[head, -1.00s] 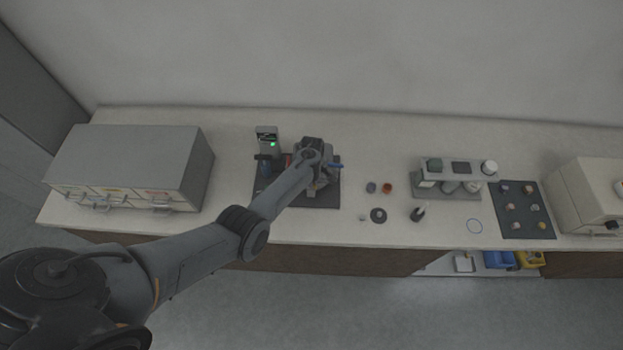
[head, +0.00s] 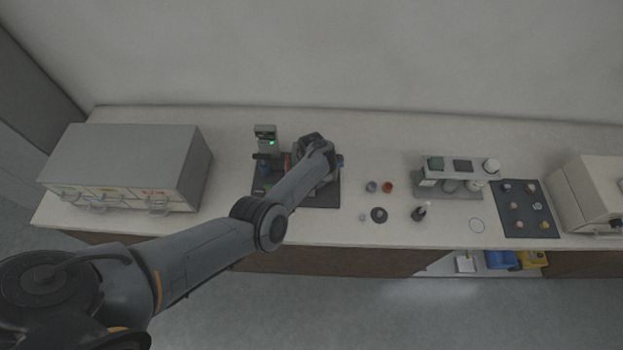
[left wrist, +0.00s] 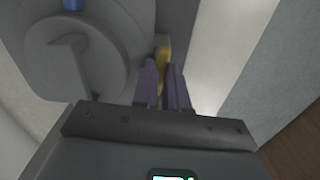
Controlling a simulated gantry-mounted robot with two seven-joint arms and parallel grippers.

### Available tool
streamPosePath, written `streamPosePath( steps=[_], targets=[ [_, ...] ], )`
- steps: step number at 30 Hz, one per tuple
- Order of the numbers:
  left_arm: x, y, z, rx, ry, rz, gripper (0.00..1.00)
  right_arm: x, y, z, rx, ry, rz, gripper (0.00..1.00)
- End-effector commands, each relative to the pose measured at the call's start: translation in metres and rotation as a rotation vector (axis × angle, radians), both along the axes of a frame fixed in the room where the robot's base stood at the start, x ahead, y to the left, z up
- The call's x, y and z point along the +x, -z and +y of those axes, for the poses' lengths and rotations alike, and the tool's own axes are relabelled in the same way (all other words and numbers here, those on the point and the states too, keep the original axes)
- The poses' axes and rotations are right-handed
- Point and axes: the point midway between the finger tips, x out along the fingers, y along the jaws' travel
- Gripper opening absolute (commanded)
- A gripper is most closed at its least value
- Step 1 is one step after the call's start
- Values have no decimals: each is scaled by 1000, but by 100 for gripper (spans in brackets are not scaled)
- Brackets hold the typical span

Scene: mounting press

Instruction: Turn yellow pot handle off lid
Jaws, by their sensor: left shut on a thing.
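The yellow handle (left wrist: 163,48) shows in the left wrist view as a short upright piece between the purple fingers of my left gripper (left wrist: 164,76). The gripper is shut on it, and the fingers hide its lower part. A large grey round body with a raised disc (left wrist: 72,58) fills the upper left of that view; I cannot tell if this disc is the lid. In the head view my left arm reaches over the mounting press (head: 265,140) and hides the handle, the lid and most of the gripper. My right gripper is not in view.
A grey drawer cabinet (head: 135,155) stands left of the press. To the right are small cups (head: 388,187), a black disc (head: 379,215), a grey rack (head: 455,165) and a dark mat (head: 525,208) with several samples. A beige machine (head: 590,190) stands at the far right.

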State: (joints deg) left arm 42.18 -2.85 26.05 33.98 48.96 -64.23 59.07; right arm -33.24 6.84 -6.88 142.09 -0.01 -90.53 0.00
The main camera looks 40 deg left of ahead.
Motion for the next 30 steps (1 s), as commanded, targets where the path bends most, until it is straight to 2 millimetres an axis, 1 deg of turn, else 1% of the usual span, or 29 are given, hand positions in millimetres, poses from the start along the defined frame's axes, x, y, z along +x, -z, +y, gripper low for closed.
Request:
streamPosePath(
  steps=[8,21,22,26,30],
  targets=[
    [0,0,0,-1,-69,1,0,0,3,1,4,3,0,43],
    [0,0,0,0,-76,0,0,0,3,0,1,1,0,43],
    [0,0,0,0,-76,0,17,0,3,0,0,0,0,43],
    [0,0,0,0,-76,0,37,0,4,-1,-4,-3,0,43],
    [0,0,0,0,-76,0,38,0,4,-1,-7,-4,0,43]
  ],
)
